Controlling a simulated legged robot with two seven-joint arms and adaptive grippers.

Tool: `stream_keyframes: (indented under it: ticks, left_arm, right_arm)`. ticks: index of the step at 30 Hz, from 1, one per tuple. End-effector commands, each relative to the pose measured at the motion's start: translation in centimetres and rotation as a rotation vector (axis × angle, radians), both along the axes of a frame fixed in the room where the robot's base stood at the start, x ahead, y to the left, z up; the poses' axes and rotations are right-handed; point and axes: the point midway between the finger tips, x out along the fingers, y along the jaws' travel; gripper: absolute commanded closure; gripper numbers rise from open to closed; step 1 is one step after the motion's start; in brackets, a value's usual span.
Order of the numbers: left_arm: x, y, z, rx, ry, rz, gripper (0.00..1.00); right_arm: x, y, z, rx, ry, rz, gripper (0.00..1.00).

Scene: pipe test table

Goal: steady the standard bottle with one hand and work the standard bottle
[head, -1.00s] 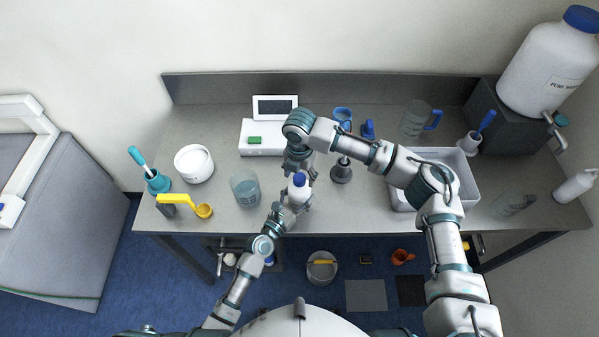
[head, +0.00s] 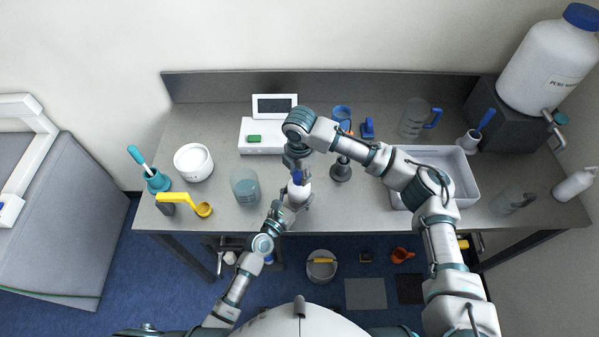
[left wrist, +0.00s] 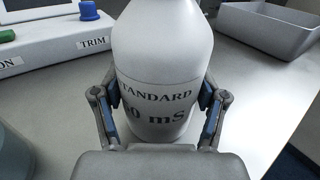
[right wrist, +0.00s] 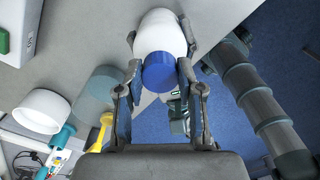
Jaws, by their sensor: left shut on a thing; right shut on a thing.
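The standard bottle (head: 300,193) is white with a blue cap (head: 296,177), upright near the table's front edge. In the left wrist view its body (left wrist: 155,60) fills the middle, with a printed label. My left gripper (left wrist: 160,95) is shut on the body, one finger on each side. My right gripper (right wrist: 159,68) is shut on the blue cap, which also shows in the right wrist view (right wrist: 160,74). In the head view my right gripper comes down from above and partly hides the cap. Whether the cap is loose on the neck cannot be told.
A glass beaker (head: 245,187) stands just left of the bottle, and a white meter (head: 262,138) behind it. A dark stand (head: 341,170) and a grey tray (head: 465,178) are to the right. A yellow scoop (head: 188,204) lies at the left front edge.

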Motion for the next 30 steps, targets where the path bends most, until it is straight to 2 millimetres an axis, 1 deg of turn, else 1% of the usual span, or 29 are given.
stream_keyframes:
  ticks: [7,8,12,15,18,26,30]
  left_arm:
    - [-0.11,-0.16,-0.07,0.002,0.001,-0.004,0.70]
    - [-0.11,-0.16,-0.07,0.002,0.001,-0.004,0.70]
    - [-0.11,-0.17,-0.07,0.002,0.001,-0.004,0.70]
    - [-0.12,-0.17,-0.07,0.002,0.001,-0.004,0.70]
    - [-0.12,-0.18,-0.07,0.002,0.001,-0.004,0.70]
    - [-0.13,-0.20,-0.07,0.002,0.001,-0.005,0.70]
    - [-0.14,-0.22,-0.07,0.002,0.001,-0.005,0.70]
  right_arm:
    - [0.01,0.09,0.03,0.003,-0.002,-0.019,1.00]
    - [-0.01,0.09,0.01,0.003,-0.001,-0.047,1.00]
    - [-0.08,0.09,-0.01,0.003,-0.001,-0.250,1.00]
    - [-0.08,0.09,0.03,0.004,-0.002,-0.360,1.00]
    - [-0.07,0.06,0.06,0.003,-0.003,-0.398,1.00]
    - [-0.09,0.08,0.05,0.003,-0.003,-0.420,1.00]
    - [-0.17,0.13,0.01,0.004,-0.002,-0.607,1.00]
